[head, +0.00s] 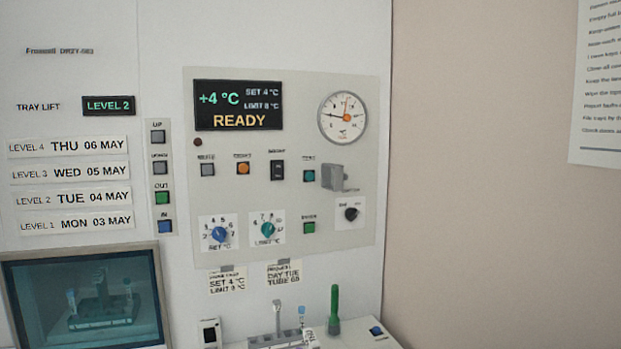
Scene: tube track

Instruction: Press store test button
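The store's control panel (290,195) is on the white cabinet front, with a display (238,105) reading +4 °C, SET 4 °C, LIMIT 8 °C and READY. Neither of my grippers is in view.
Blue (220,235) and teal (267,230) knobs sit lower. A tray-lift button strip (161,190) is left.

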